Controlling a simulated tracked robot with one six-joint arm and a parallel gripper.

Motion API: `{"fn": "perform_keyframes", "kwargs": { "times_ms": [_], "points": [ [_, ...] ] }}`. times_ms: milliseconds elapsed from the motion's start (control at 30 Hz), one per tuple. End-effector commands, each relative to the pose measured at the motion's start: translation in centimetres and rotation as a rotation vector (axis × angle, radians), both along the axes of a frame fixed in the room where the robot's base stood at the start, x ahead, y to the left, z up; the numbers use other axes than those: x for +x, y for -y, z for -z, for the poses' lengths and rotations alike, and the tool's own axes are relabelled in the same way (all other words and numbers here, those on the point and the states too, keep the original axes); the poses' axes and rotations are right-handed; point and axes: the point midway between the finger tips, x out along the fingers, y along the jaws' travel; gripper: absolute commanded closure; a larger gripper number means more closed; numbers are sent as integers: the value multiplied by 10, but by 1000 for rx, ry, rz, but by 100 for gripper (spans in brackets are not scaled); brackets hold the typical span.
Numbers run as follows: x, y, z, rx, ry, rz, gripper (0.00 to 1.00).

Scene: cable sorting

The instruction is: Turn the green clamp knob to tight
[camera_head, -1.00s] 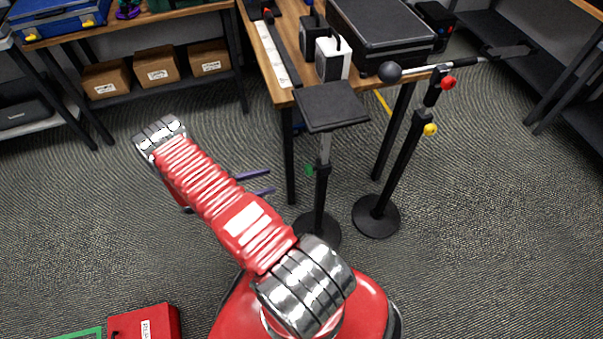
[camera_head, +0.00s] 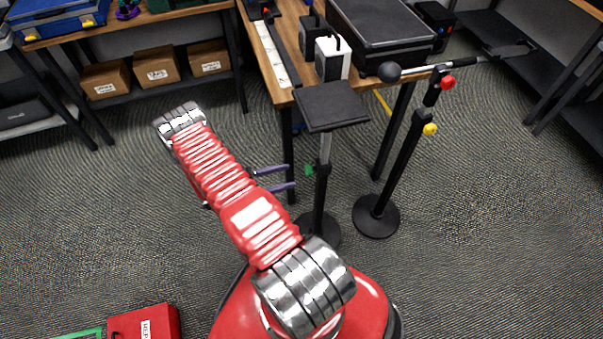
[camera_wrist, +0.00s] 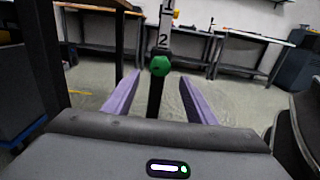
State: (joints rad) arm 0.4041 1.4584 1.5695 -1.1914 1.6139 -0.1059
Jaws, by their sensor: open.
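The green clamp knob (camera_head: 309,170) sits on the left side of a black stand post (camera_head: 320,196) under a square black platform (camera_head: 331,106). In the wrist view the green knob (camera_wrist: 160,66) is a faceted knob on the post, just above centre, below a white scale marked 1 and 2 (camera_wrist: 165,28). My gripper (camera_head: 291,177) has two purple fingers, spread apart and empty, pointing right at the knob with a small gap left. In the wrist view my gripper (camera_wrist: 158,92) shows one finger on each side of the post, with the knob between and beyond them.
A second black stand (camera_head: 398,170) with a yellow knob (camera_head: 430,129) and a red knob (camera_head: 448,82) stands to the right. A wooden table (camera_head: 283,90) is behind the platform. A red box (camera_head: 146,322) lies on the floor at lower left.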

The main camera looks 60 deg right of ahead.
Motion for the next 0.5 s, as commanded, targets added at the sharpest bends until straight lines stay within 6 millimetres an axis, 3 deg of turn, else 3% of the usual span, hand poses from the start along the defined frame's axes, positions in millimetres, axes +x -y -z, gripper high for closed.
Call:
{"fn": "perform_keyframes", "kwargs": {
  "times_ms": [300, 500],
  "points": [
    [-35, 34, 0, 1, 0, 3, 49],
    [-47, 47, 0, 0, 0, 0, 49]
  ]
}}
